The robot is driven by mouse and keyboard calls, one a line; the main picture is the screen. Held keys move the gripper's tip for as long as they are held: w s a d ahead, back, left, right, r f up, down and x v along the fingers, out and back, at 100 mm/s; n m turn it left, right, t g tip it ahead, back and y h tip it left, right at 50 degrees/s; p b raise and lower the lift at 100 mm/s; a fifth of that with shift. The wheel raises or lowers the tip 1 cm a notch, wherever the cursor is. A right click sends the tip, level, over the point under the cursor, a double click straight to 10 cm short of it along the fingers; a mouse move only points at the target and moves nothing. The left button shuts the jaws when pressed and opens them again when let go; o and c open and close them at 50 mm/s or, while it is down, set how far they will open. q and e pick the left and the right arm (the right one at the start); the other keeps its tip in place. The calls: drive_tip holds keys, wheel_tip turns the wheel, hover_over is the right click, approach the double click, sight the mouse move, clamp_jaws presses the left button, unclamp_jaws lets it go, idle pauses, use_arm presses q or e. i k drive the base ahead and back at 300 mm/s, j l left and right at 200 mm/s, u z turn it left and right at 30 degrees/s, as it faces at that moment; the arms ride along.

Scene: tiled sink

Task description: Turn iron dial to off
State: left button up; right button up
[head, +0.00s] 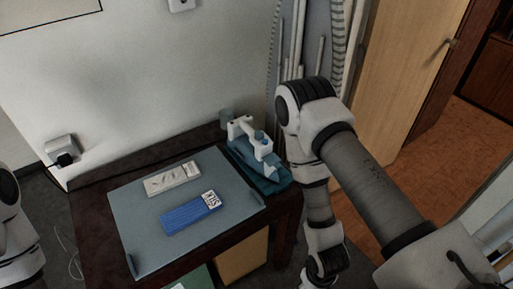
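The iron (250,145) is white and blue-teal. It stands at the back right corner of the dark table, just left of my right arm. A small blue round part (260,135), possibly the dial, shows on its upper body; its setting is too small to read. My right arm reaches in from the right and bends down beside the table, right of the iron and apart from it in the picture. The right gripper's fingertips are outside the frame. Only a part of my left arm shows at the left edge; its gripper is not visible.
A dark table bears a grey-blue mat (130,222) with a white box (172,179) and a blue box (191,213). A wall socket with a black plug (64,159) is at left. Pipes stand behind the iron; a wooden door (400,70) is at right.

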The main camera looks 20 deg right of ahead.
sight(259, 135)
drive_tip(key=k+l+z, duration=0.1)
drive_tip(key=l+z, duration=1.05)
drive_tip(key=z, duration=0.15)
drive_tip(key=k, duration=0.05)
